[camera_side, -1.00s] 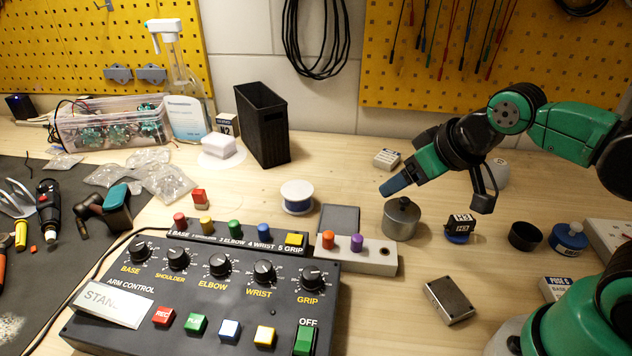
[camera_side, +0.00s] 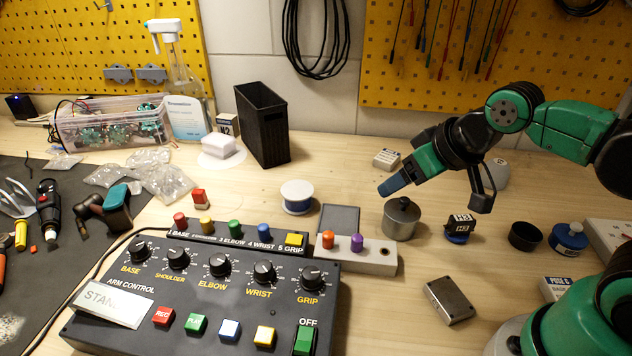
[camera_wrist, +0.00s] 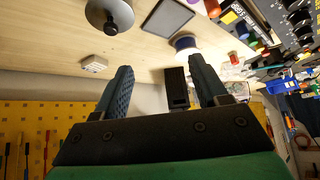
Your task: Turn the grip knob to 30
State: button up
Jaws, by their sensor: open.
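The grip knob (camera_side: 311,278) is a black dial at the right end of the knob row on the black arm control box (camera_side: 180,300). The number its pointer marks is too small to tell. My gripper (camera_side: 384,192) is in the air to the right of and behind the knob, near the lidded metal pot (camera_side: 402,219), well apart from the box. In the wrist view my gripper (camera_wrist: 160,88) has its two blue fingers spread with nothing between them. The control box shows at the upper right there, partly cut off.
A grey block with orange and purple pegs (camera_side: 372,252) stands right behind the box's grip end. A blue spool (camera_side: 297,197) and a black bin (camera_side: 263,125) stand farther back. A metal block (camera_side: 450,300) lies to the right. Bare wood lies between it and the box.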

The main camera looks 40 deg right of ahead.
jog(key=w+a+m+g+y, duration=0.1)
jog(key=w+a+m+g, duration=0.15)
jog(key=a+m, duration=0.5)
jog(key=m+g+h, duration=0.1)
jog(key=m+g, duration=0.3)
jog(key=m, duration=0.5)
send_over(310, 273)
notch_tip(310, 273, down, 3)
jog(key=shift+d+f, duration=0.1)
jog(key=shift+d, duration=0.05)
jog(key=shift+f+m+g, duration=0.15)
jog(key=shift+m+g, duration=0.1)
jog(key=shift+a+f, duration=0.2)
jog(key=shift+f, duration=2.5)
grip_shut()
